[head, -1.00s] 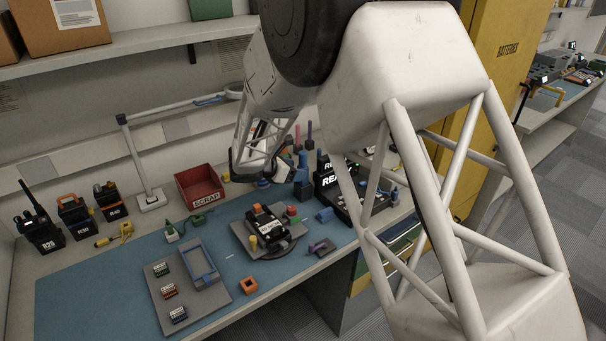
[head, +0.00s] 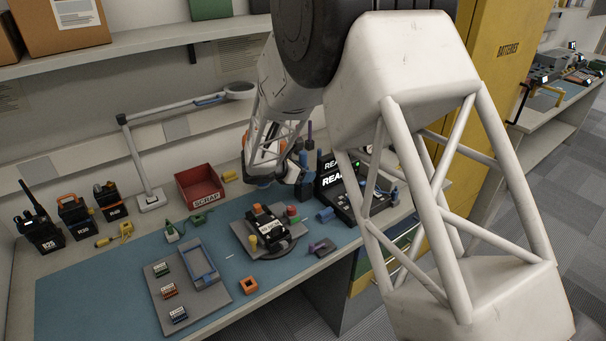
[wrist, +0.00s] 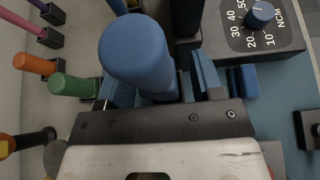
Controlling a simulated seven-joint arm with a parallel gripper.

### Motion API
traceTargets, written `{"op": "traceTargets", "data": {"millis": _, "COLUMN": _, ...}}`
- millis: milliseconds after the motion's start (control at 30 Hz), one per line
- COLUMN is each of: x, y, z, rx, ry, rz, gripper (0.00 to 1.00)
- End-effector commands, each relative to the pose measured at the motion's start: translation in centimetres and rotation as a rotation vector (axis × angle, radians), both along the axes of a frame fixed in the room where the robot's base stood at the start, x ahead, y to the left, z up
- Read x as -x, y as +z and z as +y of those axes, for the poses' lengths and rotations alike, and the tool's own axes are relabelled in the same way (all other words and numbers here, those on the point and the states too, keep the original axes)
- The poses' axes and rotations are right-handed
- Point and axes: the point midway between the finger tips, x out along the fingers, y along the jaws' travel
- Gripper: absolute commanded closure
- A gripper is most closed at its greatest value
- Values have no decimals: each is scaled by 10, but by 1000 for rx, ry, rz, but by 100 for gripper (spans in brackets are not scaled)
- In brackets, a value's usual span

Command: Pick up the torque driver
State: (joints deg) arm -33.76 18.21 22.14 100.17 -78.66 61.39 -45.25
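The thick blue handle (wrist: 138,55), which I take to be the torque driver, stands up close to the camera in the wrist view. My gripper (wrist: 163,85) has one blue-padded finger on each side of the handle's lower part. The fingers are spread, and a narrow dark gap shows between the handle and the right finger. Contact on the left side cannot be told. The handle's lower end is hidden. In the head view my gripper (head: 278,180) is at the back of the bench, left of the black REA-lettered unit (head: 335,180); my arm partly covers this area.
Green (wrist: 75,85), orange (wrist: 35,64) and pink (wrist: 20,20) handles stand in holders to the left in the wrist view. A dial box marked NCM (wrist: 262,35) is at upper right. A red SCRAP bin (head: 200,186) stands left of my gripper; the blue mat's front left is clear.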

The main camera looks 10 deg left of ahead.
Motion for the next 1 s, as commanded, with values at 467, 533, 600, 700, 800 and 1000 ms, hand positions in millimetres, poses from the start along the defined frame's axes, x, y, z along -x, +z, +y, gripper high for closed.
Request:
{"op": "traceTargets", "data": {"millis": 467, "x": 0, "y": 0, "z": 0, "rx": 0, "ry": 0, "rz": 0, "gripper": 100}}
{"op": "traceTargets", "data": {"millis": 533, "x": 0, "y": 0, "z": 0, "rx": 0, "ry": 0, "rz": 0, "gripper": 100}}
{"op": "traceTargets", "data": {"millis": 600, "x": 0, "y": 0, "z": 0, "rx": 0, "ry": 0, "rz": 0, "gripper": 100}}
{"op": "traceTargets", "data": {"millis": 700, "x": 0, "y": 1, "z": 0, "rx": 0, "ry": 0, "rz": 0, "gripper": 100}}
{"op": "traceTargets", "data": {"millis": 800, "x": 0, "y": 5, "z": 0, "rx": -1, "ry": 0, "rz": -1, "gripper": 100}}
{"op": "traceTargets", "data": {"millis": 1000, "x": 0, "y": 23, "z": 0, "rx": -1, "ry": -1, "rz": -3, "gripper": 100}}
